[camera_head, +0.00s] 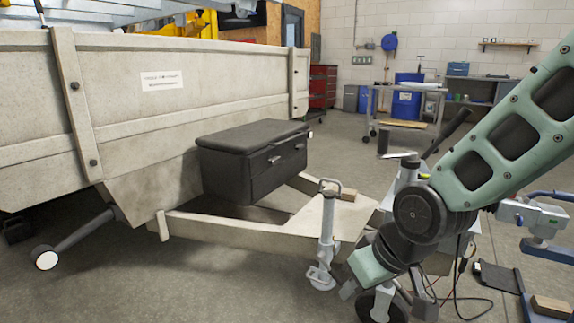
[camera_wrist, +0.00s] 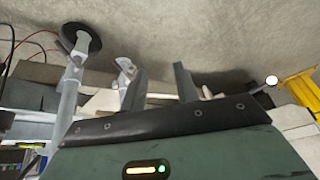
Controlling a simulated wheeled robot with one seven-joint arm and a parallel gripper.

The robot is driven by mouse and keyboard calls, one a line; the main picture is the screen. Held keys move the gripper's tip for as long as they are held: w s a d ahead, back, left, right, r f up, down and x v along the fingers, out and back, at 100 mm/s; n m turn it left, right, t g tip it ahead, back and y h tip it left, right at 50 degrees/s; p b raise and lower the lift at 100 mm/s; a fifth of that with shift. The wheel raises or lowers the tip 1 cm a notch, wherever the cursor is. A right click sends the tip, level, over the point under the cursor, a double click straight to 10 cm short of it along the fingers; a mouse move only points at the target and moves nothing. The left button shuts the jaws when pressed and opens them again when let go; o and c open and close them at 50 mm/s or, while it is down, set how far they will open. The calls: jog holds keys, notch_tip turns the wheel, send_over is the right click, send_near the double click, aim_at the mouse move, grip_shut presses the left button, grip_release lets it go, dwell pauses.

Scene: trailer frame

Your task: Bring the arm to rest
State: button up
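My arm comes in from the right in the head view and bends down at a dark joint beside the trailer's drawbar (camera_head: 245,227). My gripper (camera_wrist: 159,80) shows in the wrist view with its two grey-green fingers apart and nothing between them. In the head view its green body is low, in front of the drawbar's right end, and its fingertips are hard to make out. Whether it touches the drawbar cannot be told.
The beige trailer (camera_head: 120,90) fills the left, with a black toolbox (camera_head: 252,160) on its drawbar. A jack stand (camera_head: 327,235) and a wheel (camera_head: 375,305) are close to my gripper. A blue stand (camera_head: 545,250) is at right. Floor at front left is clear.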

jog(key=s+d+r+n+g+h+p, duration=0.1)
jog(key=s+r+g, duration=0.1)
jog(key=s, duration=0.7)
jog(key=s+d+r+n+g+h+p, duration=0.1)
jog(key=s+r+g+p, duration=0.15)
jog(key=s, duration=0.65)
notch_tip(320, 180, up, 37)
jog(key=p, duration=3.5)
jog(key=shift+w, duration=0.15)
jog(key=shift+a+f+t, duration=0.1)
jog(key=shift+f+t, duration=0.05)
jog(key=shift+t, duration=0.1)
